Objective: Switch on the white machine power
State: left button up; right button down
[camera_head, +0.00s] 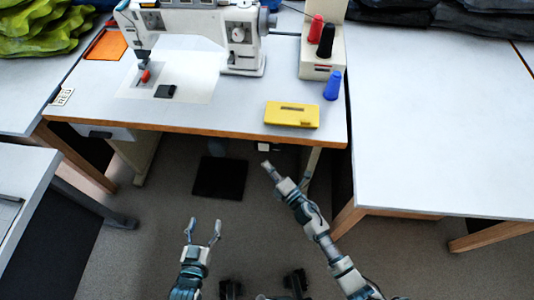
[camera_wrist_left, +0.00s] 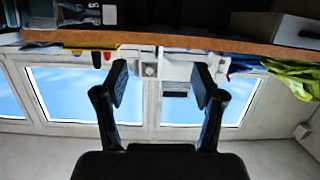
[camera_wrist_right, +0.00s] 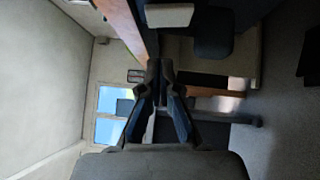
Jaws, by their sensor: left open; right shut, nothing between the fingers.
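The white sewing machine (camera_head: 185,20) stands at the back of the table, and part of it shows between the fingers in the left wrist view (camera_wrist_left: 178,70). A small white box (camera_head: 264,146) hangs under the table's front edge. A pale box with a dark part beside it, probably the same, shows in the right wrist view (camera_wrist_right: 168,15). No switch marking is readable. My right gripper (camera_head: 266,165) is shut and empty, just below and in front of this box, apart from it in the head view. My left gripper (camera_head: 204,226) is open and empty, low in front of the table.
The table (camera_head: 215,122) has a wooden front edge above my right gripper. On it are a yellow case (camera_head: 291,115), a blue spool (camera_head: 332,85) and a thread stand (camera_head: 318,70). A black pedal (camera_head: 220,178) lies on the floor. Other tables stand left and right.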

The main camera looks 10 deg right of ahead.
aim_at(263, 146)
pick_arm(q)
jog(key=shift+w+d+r+t+b, duration=0.1)
jog(key=shift+w+r+t+b, duration=0.05)
jog(key=shift+r+t, duration=0.25)
jog(key=shift+w+d+r+t+b, duration=0.15)
jog(key=shift+r+t, duration=0.15)
jog(key=shift+r, duration=0.2)
pick_arm(e)
jog(key=shift+w+d+r, duration=0.1)
jog(key=shift+w+r, duration=0.1)
jog(key=shift+w, duration=1.05)
jog(key=shift+w+d+r, duration=0.1)
jog(key=shift+w+r, duration=0.05)
jog(key=shift+w, duration=1.1)
pick_arm(q)
jog(key=shift+w, duration=0.1)
pick_arm(e)
jog(key=shift+w+r+p, duration=0.25)
jog(key=shift+r+p, duration=0.3)
jog(key=shift+p, duration=0.5)
pick_arm(q)
jog(key=f+g, duration=0.1)
jog(key=s+f+g, duration=0.1)
jog(key=s+a+f+g, duration=0.1)
jog(key=f, duration=0.1)
jog(key=shift+s+a+y, duration=0.1)
jog(key=shift+y, duration=0.3)
pick_arm(e)
jog(key=shift+f, duration=0.4)
jog(key=shift+s, duration=0.1)
